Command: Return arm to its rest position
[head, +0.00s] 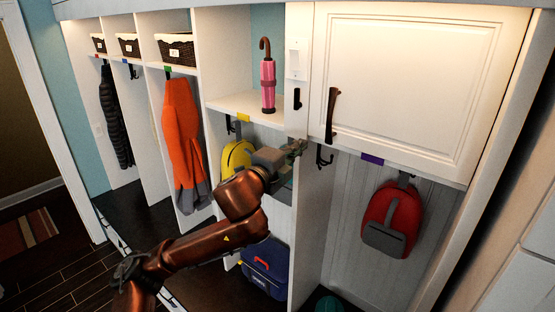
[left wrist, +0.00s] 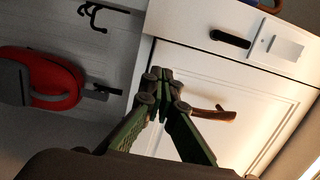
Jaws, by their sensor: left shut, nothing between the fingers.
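My left gripper (head: 300,147) reaches up from the lower left in the head view, in front of the upright divider below the white cabinet door (head: 418,75). In the left wrist view its green fingers (left wrist: 160,75) are together, with nothing between them. The door is closed, and its brown handle (head: 332,115) is just right of and above the gripper in the head view. In the left wrist view the handle (left wrist: 213,114) is to the right of the fingertips, apart from them. My right gripper is in neither view.
A pink umbrella (head: 268,82) stands on the open shelf. A red backpack (head: 392,217) hangs below the door. A yellow bag (head: 237,158) and an orange jacket (head: 183,140) hang to the left. A blue bag (head: 264,270) sits low behind my arm. Dark hooks (head: 324,155) project near the gripper.

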